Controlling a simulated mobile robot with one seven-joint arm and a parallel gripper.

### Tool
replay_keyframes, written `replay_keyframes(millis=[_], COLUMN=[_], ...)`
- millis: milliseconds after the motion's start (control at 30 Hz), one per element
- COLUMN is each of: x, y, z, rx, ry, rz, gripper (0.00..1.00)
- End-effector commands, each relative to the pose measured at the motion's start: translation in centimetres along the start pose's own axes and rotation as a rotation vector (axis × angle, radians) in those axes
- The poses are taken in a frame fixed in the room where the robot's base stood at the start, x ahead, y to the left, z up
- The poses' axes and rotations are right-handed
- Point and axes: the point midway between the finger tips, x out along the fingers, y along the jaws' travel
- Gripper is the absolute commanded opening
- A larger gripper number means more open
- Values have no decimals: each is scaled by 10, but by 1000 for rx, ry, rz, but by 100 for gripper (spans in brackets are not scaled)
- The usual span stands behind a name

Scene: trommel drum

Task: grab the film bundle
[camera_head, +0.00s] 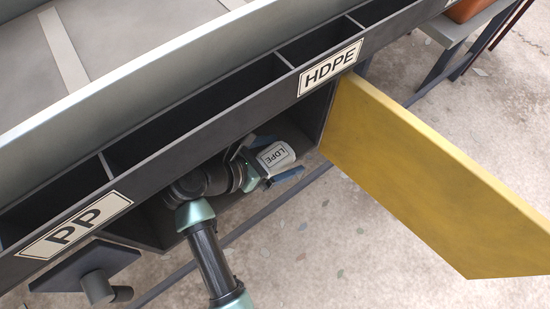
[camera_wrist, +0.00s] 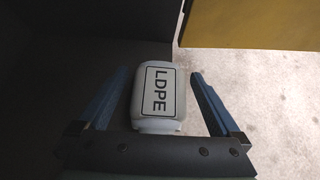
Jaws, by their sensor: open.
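The film bundle is a white, rounded block with a black-framed "LDPE" label (camera_wrist: 158,93). In the wrist view it lies between the two blue fingers of my gripper (camera_wrist: 158,100), with a gap visible at each side. In the head view the bundle (camera_head: 276,157) sits inside the dark compartment under the HDPE label, near its open right end. My gripper (camera_head: 272,164) is open around it, reaching in from the left. The bundle's lower end is partly hidden by the gripper body in the wrist view.
A yellow door panel (camera_head: 430,175) stands open at the right of the compartment. The dark bin front with HDPE (camera_head: 331,68) and PP (camera_head: 74,226) labels runs above my arm. A dark plate with a knob (camera_head: 97,285) is at lower left. Concrete floor lies below.

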Motion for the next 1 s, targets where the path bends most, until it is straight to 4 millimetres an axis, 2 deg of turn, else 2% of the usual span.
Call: replay_keyframes(millis=[133, 600, 867, 1000], x=[0, -1, -2, -6], y=[0, 0, 0, 0], z=[1, 1, 2, 9], rx=[0, 1, 1, 2], ry=[0, 0, -1, -1], rz=[0, 0, 0, 1], gripper=[100, 16, 16, 16])
